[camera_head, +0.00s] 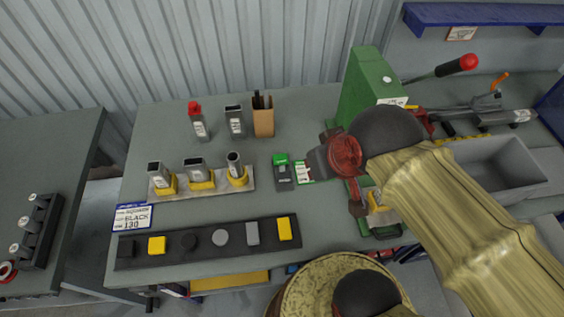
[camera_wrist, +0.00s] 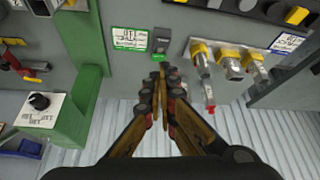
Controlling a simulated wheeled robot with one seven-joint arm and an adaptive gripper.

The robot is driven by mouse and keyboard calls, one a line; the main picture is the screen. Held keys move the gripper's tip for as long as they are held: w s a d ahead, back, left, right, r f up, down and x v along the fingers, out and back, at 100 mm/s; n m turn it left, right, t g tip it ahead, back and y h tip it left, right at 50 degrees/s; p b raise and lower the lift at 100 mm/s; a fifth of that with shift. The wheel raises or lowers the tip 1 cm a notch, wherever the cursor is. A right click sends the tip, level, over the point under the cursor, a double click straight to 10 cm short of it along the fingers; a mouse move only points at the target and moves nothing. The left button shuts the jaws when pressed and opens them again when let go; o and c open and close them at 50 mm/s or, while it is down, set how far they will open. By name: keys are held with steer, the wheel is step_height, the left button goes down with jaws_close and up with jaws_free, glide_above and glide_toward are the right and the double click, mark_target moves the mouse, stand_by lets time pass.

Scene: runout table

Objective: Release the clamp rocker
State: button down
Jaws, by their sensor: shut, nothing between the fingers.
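The clamp rocker appears to be the small dark switch with a bright green end (camera_head: 283,172), lying on the table beside a green-edged label (camera_head: 304,171). In the wrist view the rocker (camera_wrist: 161,40) is near the top centre, with the label (camera_wrist: 130,39) to its left. My gripper (camera_wrist: 162,74) is shut and empty. Its fingertips appear just below the rocker in the wrist view; I cannot tell how high they are above the table. In the head view my arm comes in from the right, and the wrist is right of the rocker.
A green press (camera_head: 368,85) with a red-knobbed lever (camera_head: 467,62) stands right of the rocker. A board with yellow-based sockets (camera_head: 205,190) is to the left. A dark strip of coloured blocks (camera_head: 205,242) lies in front. A grey bin (camera_head: 508,165) is at right.

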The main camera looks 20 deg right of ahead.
steer(key=m+g+p, duration=0.2)
steer(key=g+p, duration=0.6)
steer(key=p, duration=0.2)
glide_above(283, 176)
steer(key=w, duration=0.3)
steer(key=w+x, duration=0.2)
steer(key=x, duration=0.9)
steer(key=shift+w+d+f, duration=0.25)
steer(key=shift+d+f, duration=0.1)
steer(key=x, duration=0.7)
steer(key=b+x, duration=0.1)
steer(key=x, duration=0.6)
steer(key=shift+w+a, duration=0.15)
steer(key=shift+a, duration=0.1)
